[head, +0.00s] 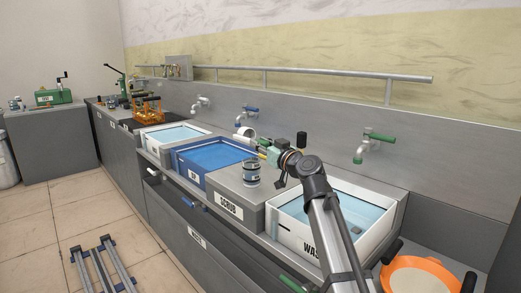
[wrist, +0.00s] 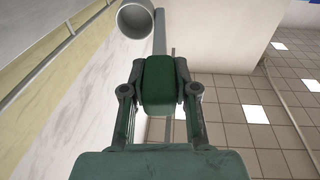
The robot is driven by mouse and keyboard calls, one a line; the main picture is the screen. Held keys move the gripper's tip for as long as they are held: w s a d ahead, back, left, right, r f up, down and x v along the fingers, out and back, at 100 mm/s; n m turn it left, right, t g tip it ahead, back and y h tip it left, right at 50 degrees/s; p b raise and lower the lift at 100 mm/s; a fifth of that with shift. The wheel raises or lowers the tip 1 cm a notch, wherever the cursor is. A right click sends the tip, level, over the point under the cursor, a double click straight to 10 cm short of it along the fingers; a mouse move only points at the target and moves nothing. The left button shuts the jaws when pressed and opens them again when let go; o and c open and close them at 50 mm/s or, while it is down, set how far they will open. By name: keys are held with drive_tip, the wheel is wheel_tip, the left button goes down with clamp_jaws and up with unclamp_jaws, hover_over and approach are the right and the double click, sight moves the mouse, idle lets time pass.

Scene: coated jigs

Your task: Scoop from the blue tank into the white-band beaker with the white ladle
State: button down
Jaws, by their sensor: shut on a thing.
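The blue tank (head: 232,145) is set in the counter left of my gripper, with blue liquid inside. A small clear beaker (head: 251,174) stands upright on the grey ledge between the blue tank and the WASH tank; its band is too small to read surely. My gripper (head: 270,152) is shut on the handle of the white ladle (head: 245,133), above and behind the beaker. The ladle is raised at the right back corner of the blue tank. In the wrist view, the ladle's round cup (wrist: 135,18) shows beyond my gripper (wrist: 160,85). I cannot tell what the cup holds.
The white WASH tank (head: 300,222) is at right, and another white tank (head: 150,135) is left of the blue one. Several taps, one of them blue-handled (head: 247,114), project from the back wall. An orange rack (head: 147,109) stands farther left.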

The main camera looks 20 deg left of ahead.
drive_tip(key=shift+s+d+f+t+y+b, duration=0.15)
drive_tip(key=shift+f+t+y+b, duration=0.35)
drive_tip(key=shift+b, duration=2.65)
wheel_tip(320, 180, down, 2)
drive_tip(key=y+b, duration=0.1)
drive_tip(key=b, duration=1.2)
drive_tip(key=shift+d+f+t, duration=0.1)
drive_tip(key=shift+t, duration=0.3)
drive_tip(key=shift+b, duration=0.3)
drive_tip(key=shift+f+y+b, duration=0.3)
drive_tip(key=shift+y+b, duration=0.2)
drive_tip(key=shift+b, duration=0.1)
